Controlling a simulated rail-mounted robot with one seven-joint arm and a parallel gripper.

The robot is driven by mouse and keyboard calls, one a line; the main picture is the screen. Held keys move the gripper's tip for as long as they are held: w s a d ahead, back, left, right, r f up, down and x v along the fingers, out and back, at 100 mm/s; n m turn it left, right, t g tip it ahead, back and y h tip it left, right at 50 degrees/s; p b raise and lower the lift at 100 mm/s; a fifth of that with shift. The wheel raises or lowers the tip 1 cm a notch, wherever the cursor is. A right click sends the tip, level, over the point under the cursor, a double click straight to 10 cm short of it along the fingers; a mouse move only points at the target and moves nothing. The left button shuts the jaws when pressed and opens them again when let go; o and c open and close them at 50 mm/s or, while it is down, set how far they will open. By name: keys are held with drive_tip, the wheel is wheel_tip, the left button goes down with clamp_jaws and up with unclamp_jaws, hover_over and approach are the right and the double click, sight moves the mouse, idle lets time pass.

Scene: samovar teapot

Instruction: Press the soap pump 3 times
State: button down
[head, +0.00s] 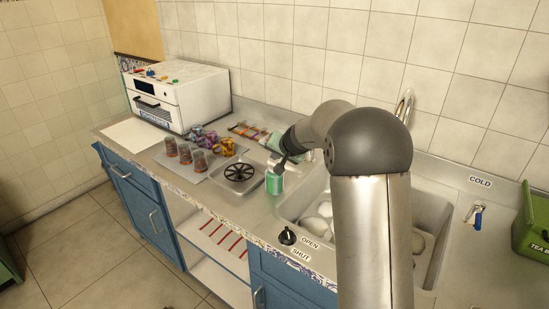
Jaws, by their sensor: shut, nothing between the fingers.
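The soap pump (273,185) is a small green bottle standing upright on the counter, just left of the sink. Its top is hidden behind my gripper. My gripper (278,170) is dark and shut, with nothing in it, and points down over the top of the bottle. I cannot tell whether the fingertips touch the pump head or stay just above it.
A tray with a black round burner (240,173) lies left of the bottle. Several glasses (185,153) and colourful wrapped items (204,137) stand farther left, near a white oven (180,95). The sink (433,215) holds white dishes. A black knob (287,236) sits at the counter's front.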

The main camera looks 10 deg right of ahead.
drive_tip(key=shift+r+p, duration=0.7)
drive_tip(key=shift+r, duration=0.4)
wheel_tip(320, 180, up, 5)
drive_tip(key=p, duration=0.3)
idle(0.3)
drive_tip(key=n+g, duration=0.2)
approach(276, 162)
drive_tip(key=s+a+r, duration=0.3)
drive_tip(key=s+a, duration=0.1)
drive_tip(key=a, duration=0.1)
drive_tip(key=s+d+f+n+g+h, duration=0.1)
drive_tip(key=s+f+g, duration=0.1)
drive_tip(key=s, duration=1.6)
drive_tip(key=s+d+f+n+g+h, duration=0.1)
drive_tip(key=s+f+n+g+h, duration=0.1)
drive_tip(key=s, duration=1.6)
drive_tip(key=shift+s+f+g, duration=0.3)
drive_tip(key=shift+f+g, duration=0.35)
drive_tip(key=shift+g, duration=0.35)
